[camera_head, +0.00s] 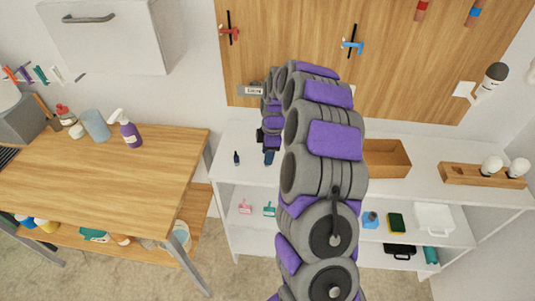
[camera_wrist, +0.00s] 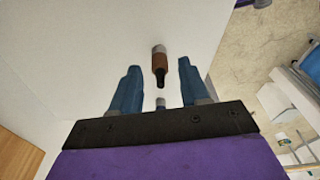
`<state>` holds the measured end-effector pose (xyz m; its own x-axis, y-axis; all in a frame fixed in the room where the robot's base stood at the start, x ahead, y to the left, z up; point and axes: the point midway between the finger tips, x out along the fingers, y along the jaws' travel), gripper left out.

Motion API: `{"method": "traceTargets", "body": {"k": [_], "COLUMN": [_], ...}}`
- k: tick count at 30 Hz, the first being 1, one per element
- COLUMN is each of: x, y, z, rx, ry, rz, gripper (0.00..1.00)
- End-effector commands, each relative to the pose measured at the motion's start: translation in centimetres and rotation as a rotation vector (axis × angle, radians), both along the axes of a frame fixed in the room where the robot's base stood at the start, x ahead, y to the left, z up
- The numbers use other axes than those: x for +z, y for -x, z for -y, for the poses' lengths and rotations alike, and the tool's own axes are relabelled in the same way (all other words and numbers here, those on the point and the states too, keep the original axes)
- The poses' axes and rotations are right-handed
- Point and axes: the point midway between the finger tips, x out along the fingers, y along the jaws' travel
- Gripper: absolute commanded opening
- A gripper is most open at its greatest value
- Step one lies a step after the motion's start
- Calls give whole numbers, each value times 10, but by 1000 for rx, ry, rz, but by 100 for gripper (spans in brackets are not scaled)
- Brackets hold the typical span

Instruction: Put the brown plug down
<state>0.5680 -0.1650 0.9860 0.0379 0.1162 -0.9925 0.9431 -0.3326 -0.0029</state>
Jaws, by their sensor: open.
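The brown plug (camera_wrist: 160,64) shows in the wrist view as a small brown cylinder with a pale grey end and a black tip. It lies over the white shelf top, between the two blue fingers of my gripper (camera_wrist: 159,67). The fingers are spread, with a gap on each side of the plug. I cannot tell whether it rests on the surface. In the head view my gripper (camera_head: 269,155) is low over the left part of the white shelf (camera_head: 330,180). The plug cannot be made out there.
A small dark bottle (camera_head: 236,158) stands on the shelf just left of my gripper. A wooden box (camera_head: 387,158) and a wooden holder with white bulbs (camera_head: 482,176) stand to the right. A wooden table (camera_head: 100,165) is at the left. A wooden pegboard (camera_head: 400,60) is behind.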

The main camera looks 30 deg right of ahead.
Motion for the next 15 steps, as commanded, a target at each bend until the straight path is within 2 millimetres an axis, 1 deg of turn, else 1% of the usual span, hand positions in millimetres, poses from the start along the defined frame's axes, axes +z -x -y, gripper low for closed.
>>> {"method": "traceTargets", "body": {"k": [5, 15], "x": [28, 94], "y": [-1, 3], "z": [3, 11], "rx": [-1, 1], "ry": [3, 2], "rz": [7, 2], "gripper": [45, 45]}}
